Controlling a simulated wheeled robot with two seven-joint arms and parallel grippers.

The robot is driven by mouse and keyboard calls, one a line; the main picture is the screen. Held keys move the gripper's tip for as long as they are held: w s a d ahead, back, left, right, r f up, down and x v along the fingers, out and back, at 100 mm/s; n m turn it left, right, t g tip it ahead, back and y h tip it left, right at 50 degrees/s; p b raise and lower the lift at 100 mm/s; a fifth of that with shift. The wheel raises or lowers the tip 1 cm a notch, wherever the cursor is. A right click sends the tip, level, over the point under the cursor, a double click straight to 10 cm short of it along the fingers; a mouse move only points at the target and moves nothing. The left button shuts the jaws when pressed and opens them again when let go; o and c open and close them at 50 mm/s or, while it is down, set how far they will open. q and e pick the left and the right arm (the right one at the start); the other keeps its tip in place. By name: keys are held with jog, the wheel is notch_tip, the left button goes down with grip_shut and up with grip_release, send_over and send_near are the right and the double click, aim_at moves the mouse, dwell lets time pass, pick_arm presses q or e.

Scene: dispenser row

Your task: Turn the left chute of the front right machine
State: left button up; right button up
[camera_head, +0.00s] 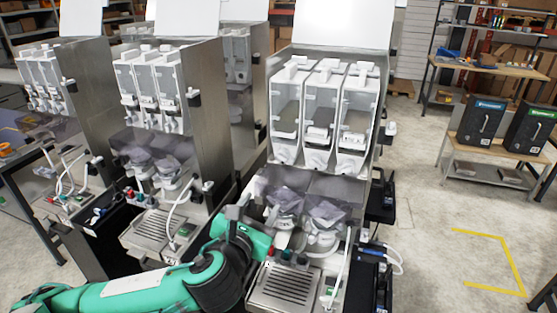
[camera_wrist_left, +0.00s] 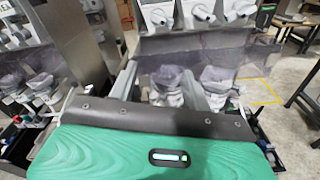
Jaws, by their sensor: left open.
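The front right machine (camera_head: 392,75) is a metal dispenser with three clear canisters side by side. Its left chute (camera_head: 283,155) is the white spout under the left canister. In the left wrist view white chutes (camera_wrist_left: 158,17) show along the top edge, above the fingers. My left gripper (camera_head: 244,208) has a green and dark body and sits low at the machine's left front, below the chutes and apart from them. In the left wrist view its two grey fingers (camera_wrist_left: 159,72) are spread with nothing held between them. My right gripper is not in view.
Clear funnels over white mixing cups (camera_head: 322,238) stand under the canisters, close to my left gripper. A drip tray (camera_head: 285,287) lies below. Another dispenser (camera_head: 215,110) stands to the left. Open floor (camera_head: 430,215) lies to the right.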

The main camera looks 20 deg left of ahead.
aim_at(280, 160)
pick_arm(q)
jog(key=w+r+m+p, duration=0.1)
jog(key=w, duration=0.2)
jog(key=w+r+m+p, duration=0.1)
jog(key=w+p, duration=0.1)
jog(key=w, duration=0.2)
jog(key=w+r+p, duration=0.1)
jog(key=w+p, duration=0.1)
jog(key=w, duration=0.2)
jog(key=shift+w+d+r+m+t, duration=0.1)
jog(key=shift+d+r+m+t, duration=0.15)
jog(key=shift+m+t, duration=0.15)
jog(key=shift+w+f+p, duration=0.15)
jog(key=shift+w+p, duration=0.25)
jog(key=shift+w, duration=0.45)
jog(key=c, duration=1)
